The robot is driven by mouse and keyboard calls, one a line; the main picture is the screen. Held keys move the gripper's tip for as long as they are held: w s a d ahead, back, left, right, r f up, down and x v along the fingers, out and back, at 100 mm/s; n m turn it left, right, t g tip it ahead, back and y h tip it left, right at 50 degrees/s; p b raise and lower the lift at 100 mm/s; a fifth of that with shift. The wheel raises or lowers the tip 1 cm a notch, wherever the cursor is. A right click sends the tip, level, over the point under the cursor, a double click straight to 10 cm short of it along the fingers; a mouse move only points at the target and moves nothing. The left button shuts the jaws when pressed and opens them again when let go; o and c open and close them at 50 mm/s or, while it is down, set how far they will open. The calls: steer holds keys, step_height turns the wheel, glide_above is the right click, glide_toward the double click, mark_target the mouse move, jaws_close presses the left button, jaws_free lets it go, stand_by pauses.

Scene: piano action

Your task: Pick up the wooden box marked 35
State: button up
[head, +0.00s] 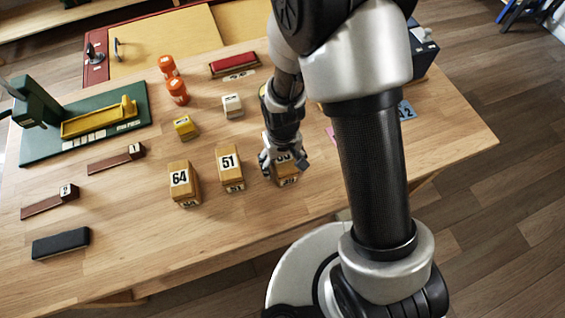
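Three wooden boxes stand in a row near the front of the table in the head view. The left one is marked 64 (184,185) and the middle one is marked 51 (231,170). The right one (288,179) stands under my gripper (284,164), which partly covers its top label, so I cannot read the number for certain. My gripper points down with its fingers at the upper part of this right box. The box appears to stand on the table. I cannot tell whether the fingers press on it.
A black block (61,244), two dark wooden pieces (117,158), a yellow block (186,127) and a white block (232,106) lie around.

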steer(key=c, duration=1.2)
steer(key=shift+c, duration=0.5)
steer(key=shift+r, duration=0.2)
